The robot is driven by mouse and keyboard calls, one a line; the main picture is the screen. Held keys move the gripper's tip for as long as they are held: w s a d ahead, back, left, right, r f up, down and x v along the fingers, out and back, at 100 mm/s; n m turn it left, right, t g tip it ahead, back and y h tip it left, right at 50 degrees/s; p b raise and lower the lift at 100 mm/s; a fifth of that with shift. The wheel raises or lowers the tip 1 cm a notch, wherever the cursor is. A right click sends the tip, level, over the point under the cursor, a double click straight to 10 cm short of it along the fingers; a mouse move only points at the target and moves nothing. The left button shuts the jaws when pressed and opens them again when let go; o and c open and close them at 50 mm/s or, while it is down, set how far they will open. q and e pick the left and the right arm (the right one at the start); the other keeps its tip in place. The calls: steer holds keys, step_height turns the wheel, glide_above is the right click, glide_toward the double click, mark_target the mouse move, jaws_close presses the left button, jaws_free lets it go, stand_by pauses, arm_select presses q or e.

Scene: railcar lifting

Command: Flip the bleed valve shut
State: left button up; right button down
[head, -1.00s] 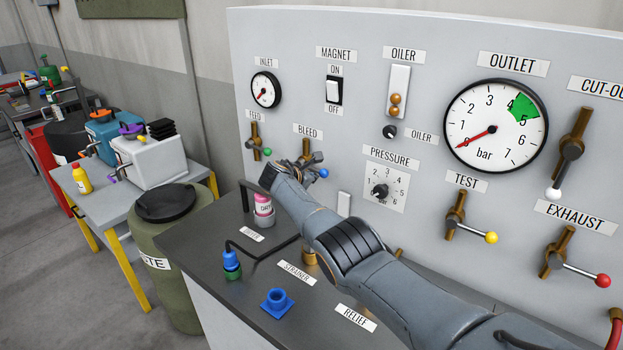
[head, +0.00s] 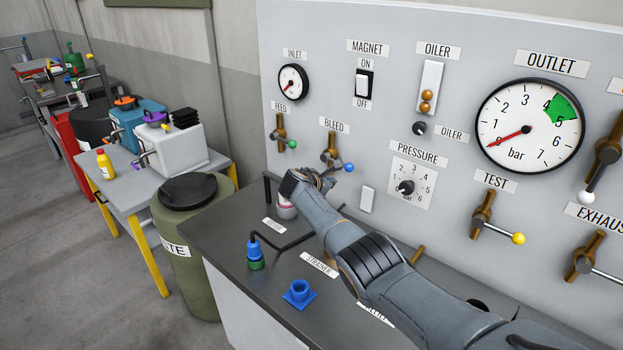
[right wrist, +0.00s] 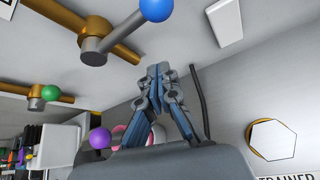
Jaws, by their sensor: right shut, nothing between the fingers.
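The bleed valve (head: 331,157) is a brass pipe with a grey hub under the BLEED label on the panel. Its lever ends in a blue ball (head: 349,167) and points right and slightly down, across the pipe. In the right wrist view the valve's hub (right wrist: 97,38) and blue ball (right wrist: 157,9) are at the top, clear of the fingers. My right gripper (head: 327,181) is just below the valve in the head view, partly hidden by its own wrist. In the right wrist view its fingertips (right wrist: 158,72) are together and empty. My left gripper is not in view.
The feed valve (head: 281,133) with a green ball is left of the bleed valve. A pink-and-white bottle (head: 285,207) stands behind my right wrist. A blue-topped fitting (head: 254,252) and a blue socket (head: 299,292) stand on the dark bench top (head: 222,225).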

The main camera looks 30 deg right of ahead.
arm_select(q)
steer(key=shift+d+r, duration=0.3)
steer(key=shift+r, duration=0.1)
arm_select(e)
steer(key=w+v, duration=0.1)
steer(key=v, duration=0.7)
steer(key=shift+s+a+r, duration=0.15)
steer(key=shift+a+r, duration=0.1)
steer(key=shift+r, duration=0.1)
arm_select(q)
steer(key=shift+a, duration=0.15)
arm_select(e)
steer(key=shift+f, duration=0.1)
